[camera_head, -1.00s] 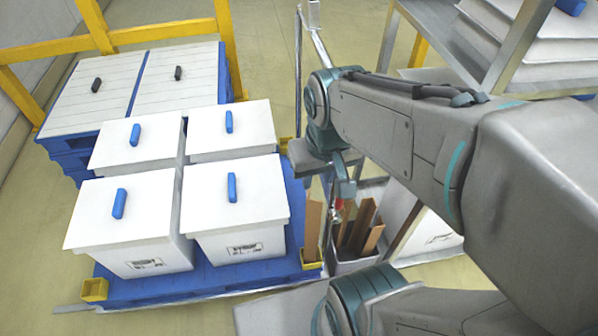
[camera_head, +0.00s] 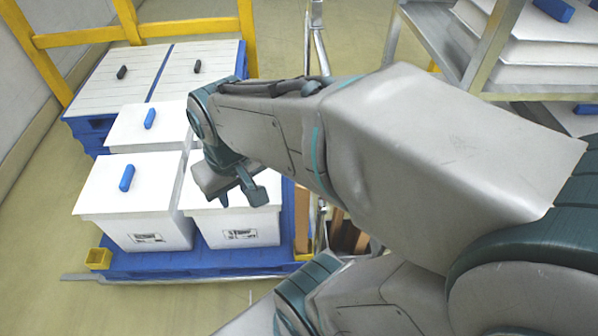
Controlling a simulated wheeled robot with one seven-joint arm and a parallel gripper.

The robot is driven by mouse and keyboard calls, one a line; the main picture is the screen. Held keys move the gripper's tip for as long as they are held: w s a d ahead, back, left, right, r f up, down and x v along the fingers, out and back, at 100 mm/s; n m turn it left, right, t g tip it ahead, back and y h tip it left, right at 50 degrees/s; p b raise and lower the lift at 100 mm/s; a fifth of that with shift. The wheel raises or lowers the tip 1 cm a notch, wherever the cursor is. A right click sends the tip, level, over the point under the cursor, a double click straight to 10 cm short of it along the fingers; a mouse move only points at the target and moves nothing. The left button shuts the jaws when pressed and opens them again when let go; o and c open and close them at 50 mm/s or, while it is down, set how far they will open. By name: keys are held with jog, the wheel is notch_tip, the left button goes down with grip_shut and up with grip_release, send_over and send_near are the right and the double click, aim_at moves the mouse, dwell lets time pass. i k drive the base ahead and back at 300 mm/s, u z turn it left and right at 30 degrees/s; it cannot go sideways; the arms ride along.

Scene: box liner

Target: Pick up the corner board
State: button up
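Brown corner boards (camera_head: 349,238) stand upright behind my arm, right of the pallet, mostly hidden by it. One more brown corner board (camera_head: 301,218) stands upright at the blue pallet's front right corner, beside the right front white box. My gripper (camera_head: 238,198) hangs in front of and above that right front box (camera_head: 240,226), left of the boards. Its two fingers look spread apart, with nothing visible between them.
White lidded boxes with blue handles (camera_head: 127,178) stand on the blue pallet (camera_head: 160,261). A yellow corner holder (camera_head: 98,258) sits at its front left. A yellow rail (camera_head: 85,38) runs behind. A metal rack (camera_head: 490,45) stands at the right.

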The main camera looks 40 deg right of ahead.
aim_at(336, 232)
jog(key=k, duration=0.65)
jog(key=z, duration=1.1)
jog(key=i, duration=0.55)
jog(key=z, duration=0.05)
